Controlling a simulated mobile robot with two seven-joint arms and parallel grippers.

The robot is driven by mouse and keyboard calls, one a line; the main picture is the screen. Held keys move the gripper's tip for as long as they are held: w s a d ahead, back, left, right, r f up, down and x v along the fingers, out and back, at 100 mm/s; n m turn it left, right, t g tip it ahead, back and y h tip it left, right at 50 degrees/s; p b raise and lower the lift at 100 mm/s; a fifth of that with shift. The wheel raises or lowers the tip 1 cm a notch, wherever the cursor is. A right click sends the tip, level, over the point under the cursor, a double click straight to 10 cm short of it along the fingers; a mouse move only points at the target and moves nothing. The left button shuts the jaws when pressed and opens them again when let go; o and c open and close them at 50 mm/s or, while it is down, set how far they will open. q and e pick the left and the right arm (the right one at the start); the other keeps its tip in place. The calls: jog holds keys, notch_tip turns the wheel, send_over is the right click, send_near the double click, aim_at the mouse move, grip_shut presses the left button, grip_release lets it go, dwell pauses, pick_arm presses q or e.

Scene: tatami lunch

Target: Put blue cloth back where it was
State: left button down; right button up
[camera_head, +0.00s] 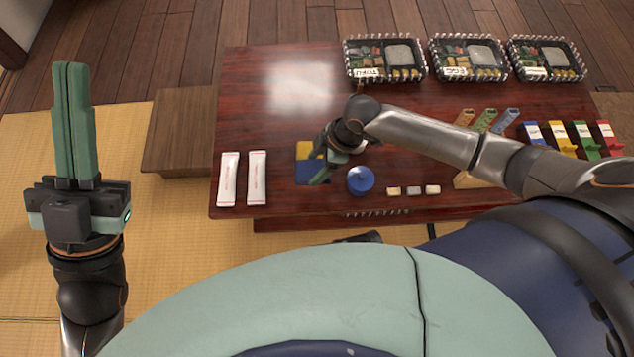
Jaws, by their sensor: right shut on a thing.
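The blue cloth (308,176) lies at the front middle of the dark red table, just in front of a yellow cloth (304,149). My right gripper (318,180) reaches down over it from the right and is shut on it. The gripper's fingers and wrist hide the right part of both cloths. I cannot tell whether the blue cloth is lifted off the table. My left gripper (75,66) is at the far left over the tatami, away from the table, with its fingers together and nothing in them.
A blue round lidded pot (361,180) stands close right of the blue cloth. Two white packets (243,178) lie to the left. Small blocks (413,190) are at the front edge. Lunch boxes (468,60) line the back. Coloured holders (569,137) stand at right. The table's back left is clear.

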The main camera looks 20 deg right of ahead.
jog(key=shift+s+a+f, duration=0.15)
jog(key=shift+s+f, duration=0.55)
jog(key=shift+f, duration=0.25)
jog(key=f+b, duration=0.3)
jog(key=shift+s+f, duration=0.25)
jog(key=shift+f, duration=0.15)
jog(key=shift+r, duration=0.15)
jog(key=o, duration=1.2)
jog(key=shift+c, duration=0.2)
